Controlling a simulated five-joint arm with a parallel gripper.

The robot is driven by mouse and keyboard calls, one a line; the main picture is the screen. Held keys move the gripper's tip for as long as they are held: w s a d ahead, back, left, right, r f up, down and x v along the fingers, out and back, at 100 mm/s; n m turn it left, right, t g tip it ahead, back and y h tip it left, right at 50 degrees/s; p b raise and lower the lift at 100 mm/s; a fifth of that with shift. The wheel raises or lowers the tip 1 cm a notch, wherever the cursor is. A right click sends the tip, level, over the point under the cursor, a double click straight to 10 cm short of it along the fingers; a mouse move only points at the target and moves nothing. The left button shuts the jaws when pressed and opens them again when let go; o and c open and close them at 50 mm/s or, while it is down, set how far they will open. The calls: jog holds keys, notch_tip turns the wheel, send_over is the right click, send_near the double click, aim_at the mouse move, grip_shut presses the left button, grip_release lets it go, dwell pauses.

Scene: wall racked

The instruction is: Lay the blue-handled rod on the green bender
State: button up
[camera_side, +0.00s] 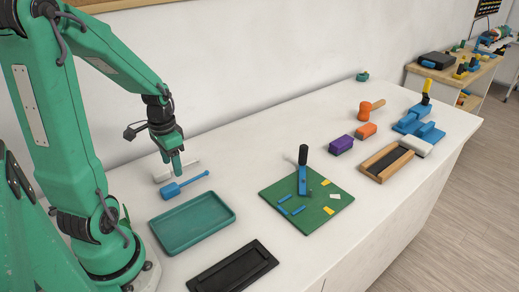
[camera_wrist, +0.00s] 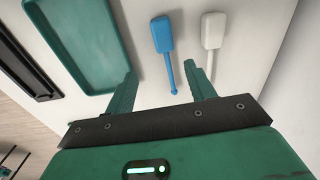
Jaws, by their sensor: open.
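The blue-handled rod (camera_side: 172,191) lies on the white bench, with its thin blue shaft pointing to the right and back. In the wrist view the blue handle (camera_wrist: 162,36) is at the top, and the shaft end lies between the open fingers in the picture. My gripper (camera_side: 177,168) is open and empty above the bench, near the rod's shaft end; it also shows in the wrist view (camera_wrist: 165,82). The green bender (camera_side: 329,215) is a flat green board right of centre, with a blue arm, a black upright handle, blue strips and yellow marks. Its top holds no rod.
A white-handled piece (camera_wrist: 213,32) lies beside the blue-handled rod, partly behind my gripper in the side view. A green tray (camera_side: 190,222) and a black tray (camera_side: 232,268) are in front. A wall runs behind.

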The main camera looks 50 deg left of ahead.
aim_at(174, 185)
jog(key=shift+s+a+f, duration=0.3)
jog(key=shift+a+f, duration=0.1)
jog(key=shift+f, duration=0.1)
jog(key=shift+f, duration=0.15)
jog(key=shift+f, duration=1.15)
jog(key=shift+f, duration=0.1)
jog(key=shift+a+f, duration=0.15)
jog(key=shift+f, duration=2.35)
jog(key=shift+c, duration=0.2)
jog(key=c, duration=1.1)
